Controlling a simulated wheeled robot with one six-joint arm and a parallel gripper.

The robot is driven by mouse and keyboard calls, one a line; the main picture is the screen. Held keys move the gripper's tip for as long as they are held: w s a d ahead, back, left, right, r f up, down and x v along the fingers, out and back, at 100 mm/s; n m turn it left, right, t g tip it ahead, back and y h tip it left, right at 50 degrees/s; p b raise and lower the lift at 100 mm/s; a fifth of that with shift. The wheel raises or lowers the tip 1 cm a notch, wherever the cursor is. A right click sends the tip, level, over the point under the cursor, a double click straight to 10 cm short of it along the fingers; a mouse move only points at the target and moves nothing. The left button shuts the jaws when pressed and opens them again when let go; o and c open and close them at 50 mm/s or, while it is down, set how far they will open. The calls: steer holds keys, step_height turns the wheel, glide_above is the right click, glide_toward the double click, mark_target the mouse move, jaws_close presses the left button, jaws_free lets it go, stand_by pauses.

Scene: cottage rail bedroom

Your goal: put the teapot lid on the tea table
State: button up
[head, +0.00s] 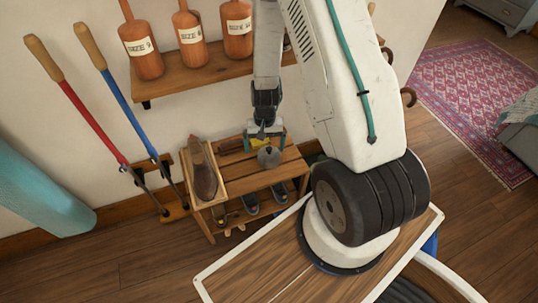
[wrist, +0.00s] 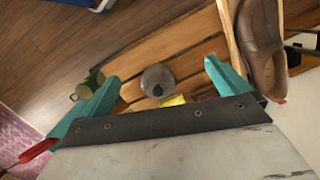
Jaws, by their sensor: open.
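A round grey piece with a small dark knob, which looks like the teapot lid (head: 268,157), lies on a slatted wooden bench (head: 250,174). In the wrist view the lid (wrist: 158,76) shows between my two teal fingers, beyond their tips, with its dark knob toward me. My gripper (head: 265,137) is open and empty, just behind and above the lid in the head view. Its fingers (wrist: 161,72) stand wide apart in the wrist view, one on each side of the lid, and no contact shows. I cannot make out a tea table in either view.
A brown shoe (head: 204,182) stands in a wooden tray on the bench's left end. A small yellow thing (wrist: 172,101) lies near the lid. Dark shoes (head: 250,203) sit below.

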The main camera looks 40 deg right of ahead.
steer(key=m+t+h, duration=0.1)
steer(key=t+h, duration=0.1)
glide_toward(269, 148)
steer(key=s+a+f, duration=0.3)
steer(key=s, duration=0.1)
steer(key=shift+m+t+h, duration=0.3)
steer(key=shift+t+h, duration=0.2)
steer(key=shift+t, duration=0.3)
steer(key=w+d, duration=0.1)
steer(key=w, duration=0.1)
steer(key=w+d, duration=0.1)
steer(key=shift+w+d+f, duration=0.3)
steer(key=shift+w, duration=0.05)
steer(key=shift+x, duration=0.85)
steer(key=x, duration=0.5)
steer(key=shift+s+f, duration=0.2)
steer(key=shift+f, duration=0.25)
steer(key=shift+c, duration=0.3)
steer(key=c, duration=0.9)
steer(key=shift+r, duration=0.1)
steer(key=shift+c, duration=0.2)
